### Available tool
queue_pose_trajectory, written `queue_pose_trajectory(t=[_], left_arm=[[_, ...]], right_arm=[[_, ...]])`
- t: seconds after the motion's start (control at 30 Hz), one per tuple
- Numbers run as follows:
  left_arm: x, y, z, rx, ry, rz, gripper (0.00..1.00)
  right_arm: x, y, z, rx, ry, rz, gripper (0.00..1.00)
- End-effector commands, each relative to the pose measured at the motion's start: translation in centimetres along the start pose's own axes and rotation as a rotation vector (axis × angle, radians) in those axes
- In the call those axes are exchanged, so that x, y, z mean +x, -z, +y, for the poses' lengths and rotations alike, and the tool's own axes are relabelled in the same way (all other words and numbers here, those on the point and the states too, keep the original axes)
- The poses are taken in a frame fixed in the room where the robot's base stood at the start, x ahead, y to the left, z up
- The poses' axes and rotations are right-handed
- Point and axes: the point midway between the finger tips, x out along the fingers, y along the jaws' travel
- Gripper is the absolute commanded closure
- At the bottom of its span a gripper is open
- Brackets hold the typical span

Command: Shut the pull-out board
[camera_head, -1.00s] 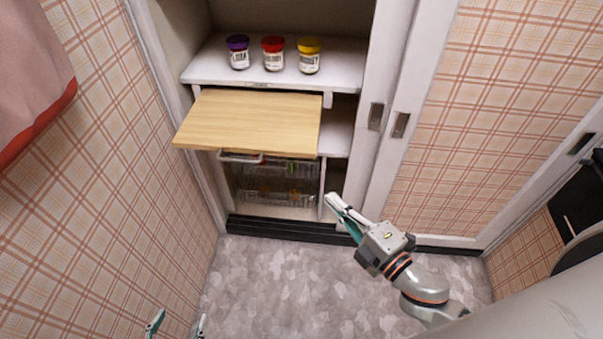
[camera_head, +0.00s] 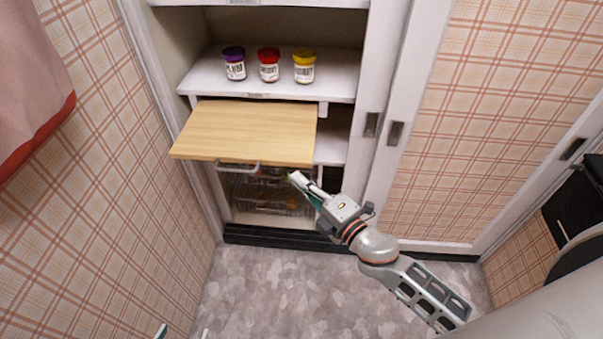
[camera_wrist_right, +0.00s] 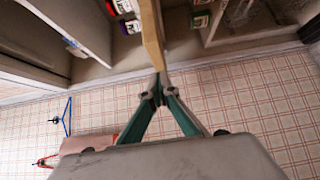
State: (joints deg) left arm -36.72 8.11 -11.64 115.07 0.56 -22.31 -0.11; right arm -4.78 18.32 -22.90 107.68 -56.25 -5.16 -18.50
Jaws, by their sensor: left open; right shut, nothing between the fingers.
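The pull-out board (camera_head: 245,132) is a light wooden panel sticking out of the white cabinet, below the shelf with the jars. In the right wrist view the board (camera_wrist_right: 152,35) shows nearly edge-on, just beyond the fingertips. My right gripper (camera_head: 298,179) is shut and empty, just in front of and below the board's front edge, towards its right end. In the right wrist view its fingertips (camera_wrist_right: 160,88) line up with the board's edge; I cannot tell whether they touch. My left gripper (camera_head: 182,333) is open at the bottom edge, mostly cut off, far from the board.
Jars with purple (camera_head: 235,65), red (camera_head: 269,66) and yellow (camera_head: 304,67) lids stand on the shelf (camera_head: 210,78) above the board. A wire basket (camera_head: 237,168) sits under the board. Sliding doors with handles (camera_head: 394,133) are on the right. The floor (camera_head: 265,290) is clear.

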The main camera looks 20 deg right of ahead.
Motion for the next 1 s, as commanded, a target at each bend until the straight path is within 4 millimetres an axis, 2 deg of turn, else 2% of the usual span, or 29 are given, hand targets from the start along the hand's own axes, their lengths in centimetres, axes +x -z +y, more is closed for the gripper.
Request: queue_pose_trajectory(t=[0.23,0.73,0.87,1.0], left_arm=[[0.1,0.4,-0.1,0.000,0.002,0.006,0.38],[0.4,1.1,-0.6,0.003,0.009,0.019,0.38],[0.3,1.1,-0.6,0.003,0.009,0.019,0.38],[0.3,1.0,-0.6,0.002,0.008,0.017,0.38]], right_arm=[[1.5,-1.5,-0.1,0.001,0.001,0.001,1.00],[1.9,-2.0,-0.1,0.001,0.000,0.000,1.00],[3.0,-3.1,0.0,0.000,-0.001,-0.001,1.00],[5.3,-5.4,0.1,-0.001,-0.002,-0.003,1.00]])
